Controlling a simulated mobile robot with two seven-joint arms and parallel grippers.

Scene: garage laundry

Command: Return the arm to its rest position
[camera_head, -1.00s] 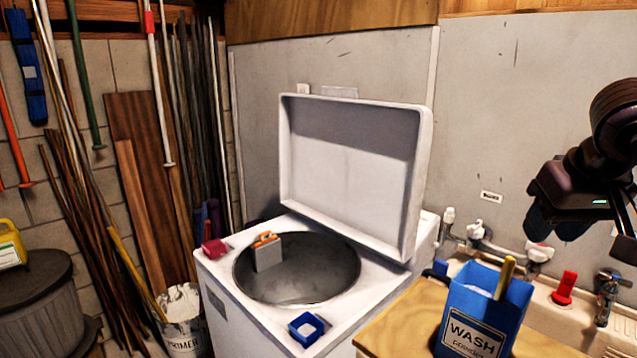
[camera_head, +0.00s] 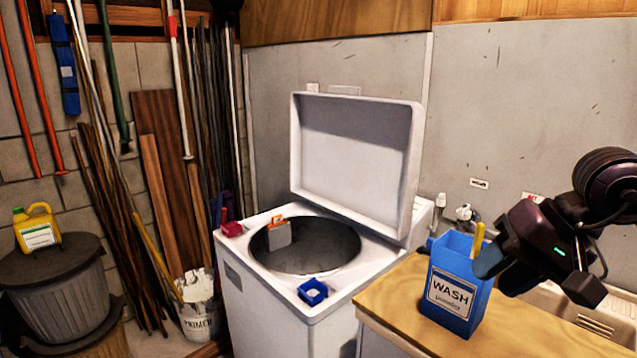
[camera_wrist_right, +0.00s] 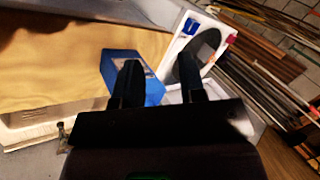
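My right gripper (camera_head: 537,280) hangs at the right edge of the head view, with its dark arm coming in from the right. In the right wrist view its two fingers (camera_wrist_right: 161,76) stand apart with nothing held between them. In the head view one finger overlaps the right edge of the blue WASH box (camera_head: 452,291); I cannot tell whether they touch. The box also shows beyond the fingers in the right wrist view (camera_wrist_right: 116,66). My left gripper is in neither view.
The wooden counter (camera_head: 395,303) bears the box. The white washer (camera_head: 262,305) stands left of it, lid (camera_head: 352,165) up, with an orange-topped grey item (camera_head: 278,234) at its opening. A blue cup (camera_head: 313,291) sits on its front rim. A sink (camera_head: 562,307) lies at right.

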